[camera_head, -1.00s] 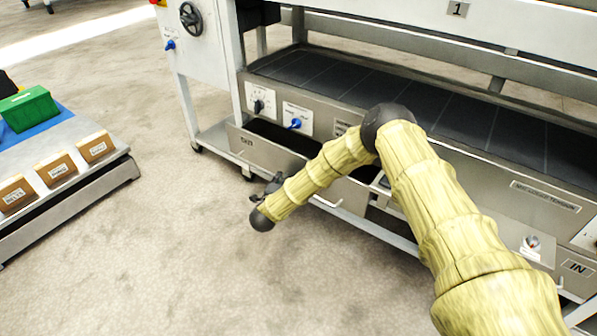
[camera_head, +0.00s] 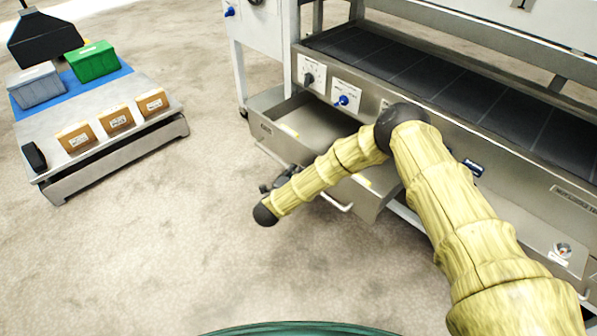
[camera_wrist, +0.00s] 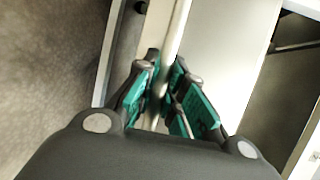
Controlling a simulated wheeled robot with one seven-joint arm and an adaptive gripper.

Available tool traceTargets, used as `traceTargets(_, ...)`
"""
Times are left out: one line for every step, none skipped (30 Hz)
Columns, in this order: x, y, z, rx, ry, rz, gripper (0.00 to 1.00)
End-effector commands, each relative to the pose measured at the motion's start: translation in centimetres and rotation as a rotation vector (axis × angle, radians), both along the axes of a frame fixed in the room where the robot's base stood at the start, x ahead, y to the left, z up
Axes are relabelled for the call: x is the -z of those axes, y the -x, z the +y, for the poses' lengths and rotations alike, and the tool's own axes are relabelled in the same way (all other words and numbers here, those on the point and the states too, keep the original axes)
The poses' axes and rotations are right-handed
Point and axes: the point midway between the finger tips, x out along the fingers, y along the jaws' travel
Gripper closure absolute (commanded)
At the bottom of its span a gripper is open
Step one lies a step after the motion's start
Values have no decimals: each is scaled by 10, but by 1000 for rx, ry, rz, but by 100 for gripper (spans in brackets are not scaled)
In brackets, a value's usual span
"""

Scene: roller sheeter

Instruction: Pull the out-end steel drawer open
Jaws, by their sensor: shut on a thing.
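The out-end steel drawer (camera_head: 312,122) stands partly open at the left end of the machine, and its inside shows. Its front carries a bar handle (camera_head: 338,205). In the wrist view, the bar handle (camera_wrist: 178,30) runs between the green-padded fingers of my gripper (camera_wrist: 168,85), which is shut on it. In the head view, my gripper (camera_head: 278,182) is at the drawer front, mostly hidden by my yellow-sleeved forearm. The forearm also hides part of the drawer front.
A low cart (camera_head: 165,125) stands to the left with brown boxes (camera_head: 117,120), a green bin (camera_head: 93,61) and a grey bin (camera_head: 37,86). Bare floor (camera_head: 180,240) lies between cart and machine. A blue knob (camera_head: 343,100) sits above the drawer.

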Motion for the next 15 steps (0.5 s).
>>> traceTargets(0,0,0,1,0,0,100)
traceTargets(0,0,0,1,0,0,100)
traceTargets(0,0,0,0,0,0,100)
traceTargets(0,0,0,0,1,0,100)
traceTargets(0,0,0,0,1,0,100)
traceTargets(0,0,0,0,1,0,100)
traceTargets(0,0,0,0,1,0,100)
traceTargets(0,0,0,0,1,0,83)
traceTargets(0,0,0,0,1,0,79)
traceTargets(0,0,0,0,1,0,79)
traceTargets(0,0,0,0,0,0,79)
traceTargets(0,0,0,1,0,0,79)
traceTargets(0,0,-1,1,0,0,79)
traceTargets(0,0,-1,1,0,0,79)
traceTargets(0,0,-1,1,0,0,79)
